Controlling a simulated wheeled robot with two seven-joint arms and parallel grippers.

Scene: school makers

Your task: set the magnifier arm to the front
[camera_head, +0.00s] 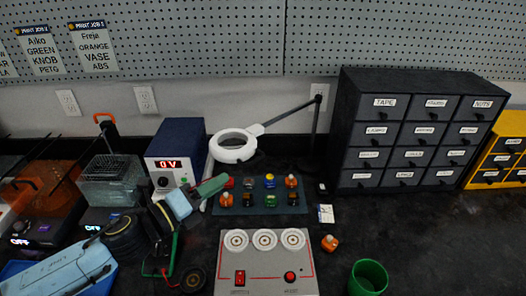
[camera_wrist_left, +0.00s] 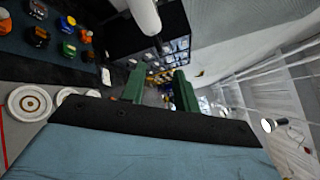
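The magnifier has a white ring head (camera_head: 233,146) above the back of the bench. Its thin dark arm (camera_head: 290,112) runs right to the top of a dark upright post (camera_head: 316,125) beside the drawer cabinet. My left gripper (camera_head: 222,181) has green fingers and is just below and in front of the ring, apart from it. In the left wrist view the two fingers (camera_wrist_left: 160,84) stand apart with nothing between them. A white part (camera_wrist_left: 145,14), probably the magnifier head, shows beyond them at the top. My right gripper is in neither view.
A dark drawer cabinet (camera_head: 350,130) stands right of the post. A mat (camera_head: 240,209) with several coloured knobs lies below the ring. A grey panel (camera_head: 265,270) with dials, a green cup (camera_head: 368,277) and a power supply (camera_head: 178,150) stand around. Bench at front right is clear.

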